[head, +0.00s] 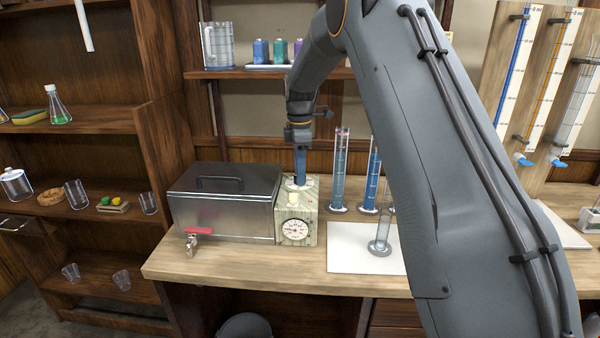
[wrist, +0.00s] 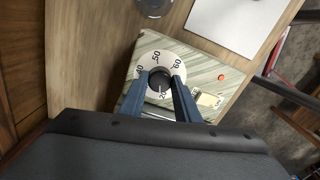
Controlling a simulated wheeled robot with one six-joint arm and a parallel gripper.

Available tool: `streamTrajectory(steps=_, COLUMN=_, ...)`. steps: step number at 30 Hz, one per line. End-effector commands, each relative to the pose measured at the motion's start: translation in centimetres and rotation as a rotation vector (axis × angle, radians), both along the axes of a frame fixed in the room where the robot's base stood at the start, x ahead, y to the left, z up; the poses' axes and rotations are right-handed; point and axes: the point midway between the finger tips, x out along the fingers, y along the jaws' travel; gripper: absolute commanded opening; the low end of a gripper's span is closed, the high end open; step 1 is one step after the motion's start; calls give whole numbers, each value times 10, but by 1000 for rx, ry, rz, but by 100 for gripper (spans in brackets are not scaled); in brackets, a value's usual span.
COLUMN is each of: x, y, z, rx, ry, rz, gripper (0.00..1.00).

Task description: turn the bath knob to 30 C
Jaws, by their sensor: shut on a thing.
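The bath knob (wrist: 160,80) is a dark round knob on a white dial ring (wrist: 168,58) on top of the greenish striped control box (wrist: 195,68). My gripper (wrist: 160,84) is shut on the knob, one blue finger on each side. Numbers 40, 50 and 60 show around the far side of the ring, and 20 shows on the near side between the fingers. A pale mark on the knob seems to point near 20; the 30 is not visible. In the head view my gripper (head: 300,178) points down onto the box (head: 309,210), which has a round gauge (head: 295,230) on its front.
The metal bath (head: 225,217) with a dark lid and red-handled tap (head: 195,237) adjoins the box on the left. Blue-filled cylinders (head: 341,170) stand to the right, and another cylinder (head: 380,235) stands on a white mat (head: 345,252). A shelf (head: 270,73) is behind my arm.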

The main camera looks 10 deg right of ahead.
Motion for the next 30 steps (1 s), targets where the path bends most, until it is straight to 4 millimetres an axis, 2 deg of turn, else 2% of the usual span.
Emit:
streamTrajectory(steps=18, x=0, y=0, z=1, rx=-1, ry=-1, rz=-562, gripper=7)
streamTrajectory(steps=30, x=0, y=0, z=1, rx=0, ry=-1, rz=-808, gripper=7)
